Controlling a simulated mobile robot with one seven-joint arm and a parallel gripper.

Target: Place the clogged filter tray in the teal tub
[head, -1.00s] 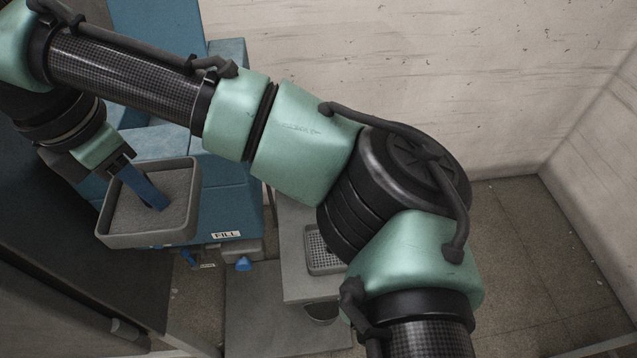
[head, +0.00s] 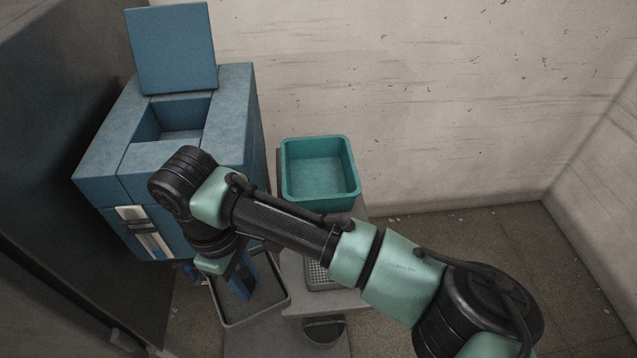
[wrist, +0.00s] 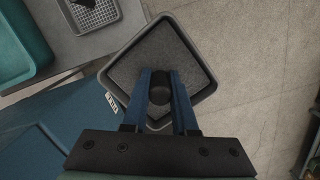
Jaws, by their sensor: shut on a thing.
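The filter tray (head: 268,301) is a grey square tray with a dark, rough fill. It hangs in front of the blue machine, left of the low grey stand. My gripper (wrist: 161,84) is shut on the dark knob at the tray's middle, seen in the wrist view, where the tray rim (wrist: 208,50) shows around the fingers. The teal tub (head: 320,199) stands empty and open on the stand behind my arm, right of the machine. Its edge also shows at the left of the wrist view (wrist: 22,58). The tray is apart from the tub.
The blue machine (head: 100,150) has its lid (head: 172,48) raised over an empty square opening. A grey tray with a perforated grate (head: 318,274) sits on the stand in front of the tub; my forearm passes close by. A dark round container (head: 325,332) is below. Floor at right is clear.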

